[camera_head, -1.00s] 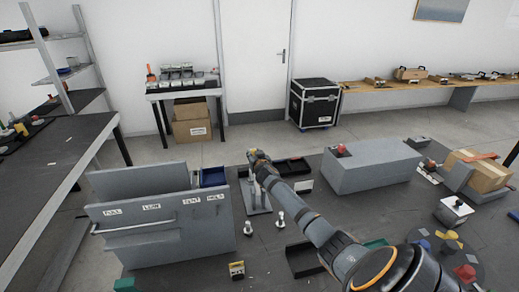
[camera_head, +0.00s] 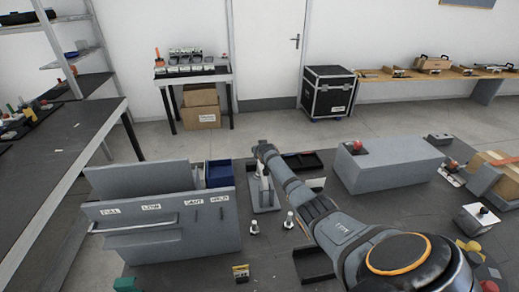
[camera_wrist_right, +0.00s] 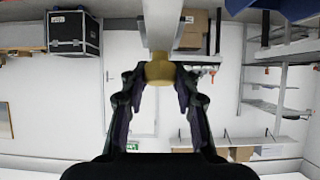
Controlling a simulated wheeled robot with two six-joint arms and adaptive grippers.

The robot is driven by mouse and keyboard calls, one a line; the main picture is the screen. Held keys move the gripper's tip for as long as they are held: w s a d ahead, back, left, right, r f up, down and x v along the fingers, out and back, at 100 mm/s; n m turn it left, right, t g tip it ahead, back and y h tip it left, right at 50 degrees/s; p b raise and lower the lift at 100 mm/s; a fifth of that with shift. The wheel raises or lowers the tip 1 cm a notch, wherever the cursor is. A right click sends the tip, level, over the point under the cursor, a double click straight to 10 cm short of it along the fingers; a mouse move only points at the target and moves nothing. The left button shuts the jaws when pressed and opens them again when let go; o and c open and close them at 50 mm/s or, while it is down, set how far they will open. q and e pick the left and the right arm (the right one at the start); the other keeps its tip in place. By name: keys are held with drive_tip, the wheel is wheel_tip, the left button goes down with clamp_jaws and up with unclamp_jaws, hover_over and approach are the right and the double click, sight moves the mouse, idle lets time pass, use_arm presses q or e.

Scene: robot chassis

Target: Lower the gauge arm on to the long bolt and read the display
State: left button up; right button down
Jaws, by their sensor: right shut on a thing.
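My right gripper (camera_wrist_right: 160,80) is shut on a yellow knob (camera_wrist_right: 160,72), which sits at the end of a grey bar (camera_wrist_right: 163,22) in the right wrist view. In the head view, the right gripper (camera_head: 264,152) is at the top of a grey gauge stand (camera_head: 262,195) and hides much of it. Two silver bolts stand upright on the table in front of the stand, a left one (camera_head: 254,228) and a right one (camera_head: 289,220). I cannot tell which is longer. No readable display shows. My left gripper is not in view.
A grey bin with labels (camera_head: 165,232) stands left of the bolts. A small yellow-and-black block (camera_head: 240,273) lies in front of them. A long grey block (camera_head: 388,168) stands to the right. Black trays (camera_head: 303,162) lie behind my right arm.

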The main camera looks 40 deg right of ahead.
drive_tip(key=shift+w+d+f, duration=0.1)
drive_tip(key=shift+w+f, duration=0.05)
drive_tip(key=shift+f, duration=0.3)
drive_tip(key=c, duration=1)
unclamp_jaws()
drive_tip(key=v, duration=1.2)
